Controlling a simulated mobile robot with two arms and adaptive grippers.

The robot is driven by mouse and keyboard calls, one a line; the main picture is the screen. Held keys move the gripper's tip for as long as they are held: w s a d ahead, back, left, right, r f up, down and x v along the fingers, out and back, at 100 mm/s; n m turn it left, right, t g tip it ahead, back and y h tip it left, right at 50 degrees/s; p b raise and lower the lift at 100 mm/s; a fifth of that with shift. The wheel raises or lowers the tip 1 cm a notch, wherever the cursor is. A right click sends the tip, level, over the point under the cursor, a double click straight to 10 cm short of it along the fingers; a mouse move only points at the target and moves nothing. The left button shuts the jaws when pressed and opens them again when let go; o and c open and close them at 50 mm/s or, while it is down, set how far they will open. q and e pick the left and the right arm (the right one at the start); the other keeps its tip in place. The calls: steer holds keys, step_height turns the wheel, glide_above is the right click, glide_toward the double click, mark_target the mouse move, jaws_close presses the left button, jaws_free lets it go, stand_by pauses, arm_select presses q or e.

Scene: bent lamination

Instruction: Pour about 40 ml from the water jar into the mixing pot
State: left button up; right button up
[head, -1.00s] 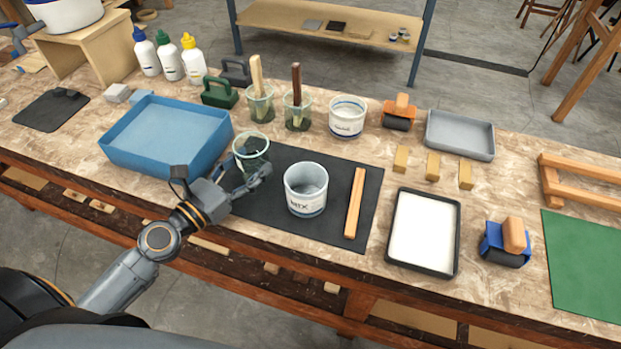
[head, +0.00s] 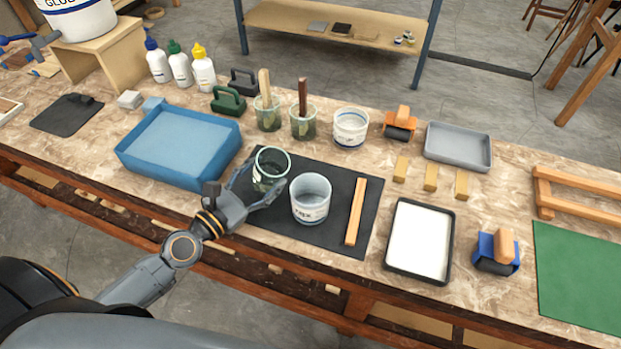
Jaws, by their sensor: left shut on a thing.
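My left gripper (head: 262,190) is shut on a clear greenish glass jar (head: 271,170), with its fingers around the jar's sides. The jar is over the left part of the black mat and appears slightly tilted. The white mixing pot (head: 311,203), marked "MIX", stands upright on the mat just right of the jar. The pot's open top shows a grey inside. No stream of water is visible between jar and pot, and the water level in the jar is too unclear to tell. My right gripper is not in view.
The black mat (head: 335,238) also bears a wooden stick (head: 355,212) right of the pot. A blue tray (head: 180,175) lies left of the jar. Two glasses with brushes (head: 267,118) (head: 303,126) and a white tub (head: 350,130) stand behind. A black-rimmed white tray (head: 420,240) lies right.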

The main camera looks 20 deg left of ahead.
mark_target(276, 177)
arm_select(q)
steer(key=r+m+p, duration=0.1)
steer(key=r+p, duration=0.1)
steer(key=p, duration=0.1)
steer(key=d+r+m+p, duration=0.1)
steer(key=r+p, duration=0.1)
steer(key=d+r+p, duration=0.1)
steer(key=r+p, duration=0.1)
steer(key=p, duration=0.1)
steer(key=shift+s+r+m+p, duration=0.2)
steer(key=shift+r+m+p, duration=0.1)
steer(key=shift+m, duration=0.1)
steer(key=m+p, duration=0.1)
steer(key=r+p, duration=0.1)
steer(key=shift+d+m+p, duration=0.2)
steer(key=shift+m+p, duration=0.15)
steer(key=shift+m, duration=0.05)
steer(key=shift+f+m+y+b, duration=0.3)
steer(key=shift+f, duration=0.25)
steer(key=shift+f+m, duration=0.2)
steer(key=shift+m, duration=0.3)
steer(key=shift+f+m+y+p, duration=0.4)
steer(key=shift+m+p, duration=0.1)
steer(key=shift+m, duration=0.5)
steer(key=shift+s+d, duration=0.2)
steer(key=shift+d, duration=0.1)
steer(key=shift+f+m, duration=0.2)
steer(key=shift+m, duration=0.3)
